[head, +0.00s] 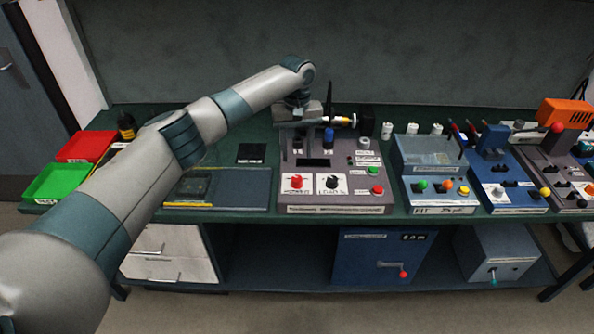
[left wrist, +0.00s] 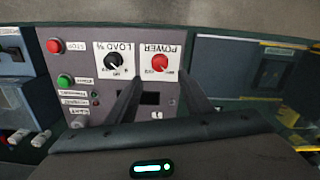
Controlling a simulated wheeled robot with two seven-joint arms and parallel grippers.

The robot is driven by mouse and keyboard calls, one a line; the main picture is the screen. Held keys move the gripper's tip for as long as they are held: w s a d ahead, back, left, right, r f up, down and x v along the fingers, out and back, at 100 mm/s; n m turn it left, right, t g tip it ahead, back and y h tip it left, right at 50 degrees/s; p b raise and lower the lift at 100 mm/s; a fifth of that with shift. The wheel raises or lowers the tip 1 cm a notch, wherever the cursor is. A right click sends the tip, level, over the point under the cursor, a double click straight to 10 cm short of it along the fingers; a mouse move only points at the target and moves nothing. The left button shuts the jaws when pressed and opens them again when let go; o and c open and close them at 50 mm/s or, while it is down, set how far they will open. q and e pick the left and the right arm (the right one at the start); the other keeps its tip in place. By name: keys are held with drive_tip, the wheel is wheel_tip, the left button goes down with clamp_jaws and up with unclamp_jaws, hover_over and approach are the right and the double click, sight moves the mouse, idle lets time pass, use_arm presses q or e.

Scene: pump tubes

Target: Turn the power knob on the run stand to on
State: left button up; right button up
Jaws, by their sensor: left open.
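The run stand (head: 335,208) is a grey panel at the middle of the bench. Its red power knob (head: 296,182) sits on a white POWER plate at the front left; it also shows in the left wrist view (left wrist: 160,63), where the panel appears upside down. The knob's setting is too small to read. The black load knob (head: 331,183) is just right of it. My left gripper (head: 298,118) is over the back of the stand. In the left wrist view its two fingers (left wrist: 162,80) are apart and empty, with the power knob beyond their tips, untouched. My right gripper is not in view.
Green (head: 374,169) and red (head: 376,189) buttons are on the stand's right side. A flat dark tray (head: 240,188) lies to its left. Blue-and-grey stations (head: 437,190) stand to the right. Red (head: 85,146) and green (head: 56,181) bins are far left.

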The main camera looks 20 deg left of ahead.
sight(297, 178)
use_arm(q)
wheel_tip(297, 178, down, 9)
drive_tip(key=shift+f+p, duration=0.2)
drive_tip(key=shift+p, duration=0.7)
drive_tip(key=c, duration=1.1)
drive_tip(key=shift+o, duration=0.2)
